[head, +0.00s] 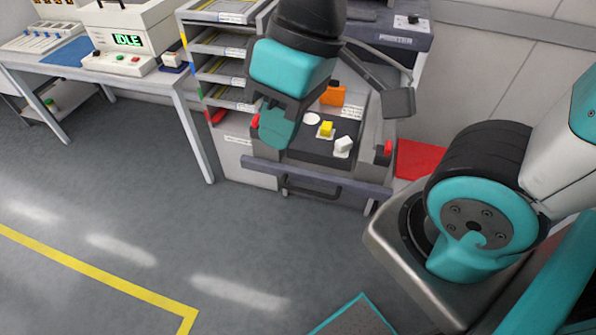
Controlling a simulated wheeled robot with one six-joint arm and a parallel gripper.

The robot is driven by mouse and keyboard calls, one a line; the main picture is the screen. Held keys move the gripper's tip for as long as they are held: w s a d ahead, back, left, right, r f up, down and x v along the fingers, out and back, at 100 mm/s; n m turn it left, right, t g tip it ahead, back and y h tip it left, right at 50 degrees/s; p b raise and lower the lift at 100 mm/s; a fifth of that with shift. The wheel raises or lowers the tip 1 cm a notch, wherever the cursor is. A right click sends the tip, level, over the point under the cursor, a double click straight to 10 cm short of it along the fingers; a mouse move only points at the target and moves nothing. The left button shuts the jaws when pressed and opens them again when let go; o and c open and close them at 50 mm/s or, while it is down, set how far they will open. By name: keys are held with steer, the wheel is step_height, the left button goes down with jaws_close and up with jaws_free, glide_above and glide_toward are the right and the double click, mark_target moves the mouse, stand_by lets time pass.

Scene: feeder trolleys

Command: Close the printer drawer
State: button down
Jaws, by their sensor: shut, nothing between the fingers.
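My gripper (274,128) hangs from the arm at the top centre, its teal fingers pointing down. It is shut with nothing held, above the left part of a dark tray surface (309,148). A dark grey machine whose label seems to read PRINTER (395,28) stands at the back, partly hidden by my arm. Below the tray surface is a grey front bar (340,187) with a dark handle (312,190) under it. I cannot tell whether this front belongs to the printer drawer, or how far any drawer is out.
A yellow piece (326,129), a white piece (343,146) and an orange block (333,95) sit around the dark surface. A shelf rack (222,70) stands left of it. A red panel (419,159) lies to the right. The floor (130,200) in front is clear.

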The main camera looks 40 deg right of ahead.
steer(key=w+d+f+m+t+h+b, duration=0.25)
steer(key=w+d+f+m+b, duration=0.3)
steer(key=w+f+b, duration=0.4)
steer(key=m+h+b, duration=0.7)
steer(key=m+b, duration=1.1)
steer(key=b, duration=0.4)
glide_toward(334, 167)
steer(key=w+a+r, duration=0.3)
steer(key=a+r, duration=0.4)
steer(key=r, duration=0.1)
steer(key=d+f+m+g+b, duration=0.1)
steer(key=d+f+m+b, duration=0.2)
steer(key=f+b, duration=0.1)
steer(key=d+f+m+h+b, duration=0.1)
steer(key=d+f+m+b, duration=0.1)
steer(key=f+m+b, duration=0.1)
steer(key=d+f+m+g+b, duration=0.1)
steer(key=d+f+m+b, duration=0.2)
steer(key=f+b, duration=0.2)
steer(key=shift+s+d+f+m+g+h+b, duration=0.25)
steer(key=shift+s+d+m+g+h+b, duration=0.1)
steer(key=shift+b, duration=0.5)
steer(key=shift+a, duration=0.15)
